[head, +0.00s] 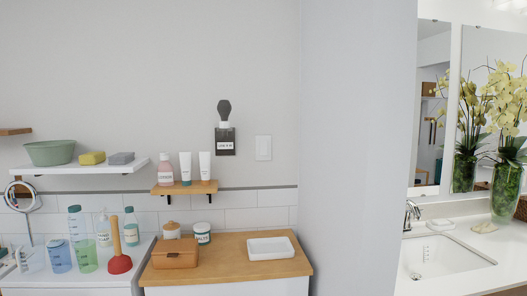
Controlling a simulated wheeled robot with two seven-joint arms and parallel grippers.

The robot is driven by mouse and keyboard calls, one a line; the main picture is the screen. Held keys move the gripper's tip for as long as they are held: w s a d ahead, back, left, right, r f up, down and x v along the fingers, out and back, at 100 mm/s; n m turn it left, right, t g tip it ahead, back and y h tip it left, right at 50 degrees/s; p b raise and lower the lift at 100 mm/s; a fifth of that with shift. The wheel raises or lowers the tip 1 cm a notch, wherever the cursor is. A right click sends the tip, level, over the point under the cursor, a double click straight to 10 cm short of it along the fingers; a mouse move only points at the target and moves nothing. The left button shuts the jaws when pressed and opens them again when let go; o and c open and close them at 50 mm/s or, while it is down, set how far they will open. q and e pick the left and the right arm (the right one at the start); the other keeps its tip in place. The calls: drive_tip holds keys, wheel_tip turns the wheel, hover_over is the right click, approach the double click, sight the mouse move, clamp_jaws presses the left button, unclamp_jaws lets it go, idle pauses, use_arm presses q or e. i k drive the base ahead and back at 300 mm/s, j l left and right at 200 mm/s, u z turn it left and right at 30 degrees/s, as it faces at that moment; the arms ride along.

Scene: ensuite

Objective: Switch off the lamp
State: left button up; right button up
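A dark bulb-shaped piece (224,109) with a pale collar stands above a dark grey wall box (225,148) with a small white label. It looks like a wall lamp, and I cannot tell whether it is lit. A white rectangular plate (263,148), perhaps a light switch, is on the wall just right of the box. A bright glow shows at the top right edge, above the mirror; its source is cut off. Neither of my grippers is in view.
Below the box are a wooden shelf (183,188) with a bottle and tubes, and a wooden-topped cabinet (232,247) with a white tray (270,248) and wooden box (175,254). A grey wall corner (358,150) separates these from the sink (440,257) and flower vase (506,193).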

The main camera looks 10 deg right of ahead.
sight(262, 144)
drive_tip(key=i+j, duration=0.1)
drive_tip(key=i, duration=1.6)
drive_tip(key=z, duration=0.05)
